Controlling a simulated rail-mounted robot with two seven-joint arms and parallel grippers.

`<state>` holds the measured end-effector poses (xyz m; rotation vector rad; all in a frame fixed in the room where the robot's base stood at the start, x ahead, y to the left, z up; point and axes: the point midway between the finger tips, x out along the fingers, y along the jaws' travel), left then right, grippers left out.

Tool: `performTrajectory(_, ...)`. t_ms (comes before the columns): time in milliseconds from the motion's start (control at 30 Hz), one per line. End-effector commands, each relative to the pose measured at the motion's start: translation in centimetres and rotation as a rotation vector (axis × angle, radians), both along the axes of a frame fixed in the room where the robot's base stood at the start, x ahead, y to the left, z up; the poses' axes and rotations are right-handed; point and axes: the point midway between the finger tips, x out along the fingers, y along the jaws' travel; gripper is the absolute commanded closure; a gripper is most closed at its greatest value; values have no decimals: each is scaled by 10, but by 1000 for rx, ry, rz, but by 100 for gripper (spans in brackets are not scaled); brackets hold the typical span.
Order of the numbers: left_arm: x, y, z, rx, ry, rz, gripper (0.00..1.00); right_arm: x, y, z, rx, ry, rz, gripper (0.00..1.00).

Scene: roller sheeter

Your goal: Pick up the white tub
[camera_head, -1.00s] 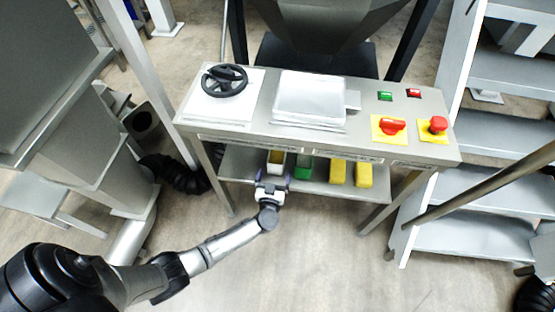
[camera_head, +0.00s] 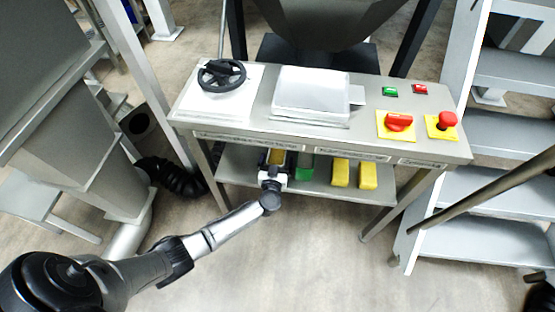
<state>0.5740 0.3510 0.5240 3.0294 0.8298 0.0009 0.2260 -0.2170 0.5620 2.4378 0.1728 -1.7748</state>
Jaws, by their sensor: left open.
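The white tub (camera_head: 277,157), with yellowish contents, stands on the lower shelf of the steel table, left of the other tubs. Its front is mostly hidden by my left gripper. My left gripper (camera_head: 275,167) is open and reaches in under the tabletop from the front. Its fingers are right at the tub. The view is too small to tell whether they touch it or stand on either side of it. My right gripper is not in view.
A green tub (camera_head: 304,172) stands close to the right, then two yellow blocks (camera_head: 341,173) on the lower shelf (camera_head: 230,168). The tabletop (camera_head: 265,112) overhangs the shelf, with a handwheel (camera_head: 222,75) and red switches above. The floor in front is clear.

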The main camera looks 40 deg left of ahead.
Motion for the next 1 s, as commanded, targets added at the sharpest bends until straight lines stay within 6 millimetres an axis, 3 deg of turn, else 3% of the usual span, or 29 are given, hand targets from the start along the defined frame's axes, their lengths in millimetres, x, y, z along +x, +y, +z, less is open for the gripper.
performTrajectory(100, 0, 0, 0, 0, 0, 0, 4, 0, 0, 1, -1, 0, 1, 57)
performTrajectory(767, 0, 0, 0, -1, 1, 0, 67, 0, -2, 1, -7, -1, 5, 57)
performTrajectory(1000, 0, 0, 1, 1, -1, 0, 69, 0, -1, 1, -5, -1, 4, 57)
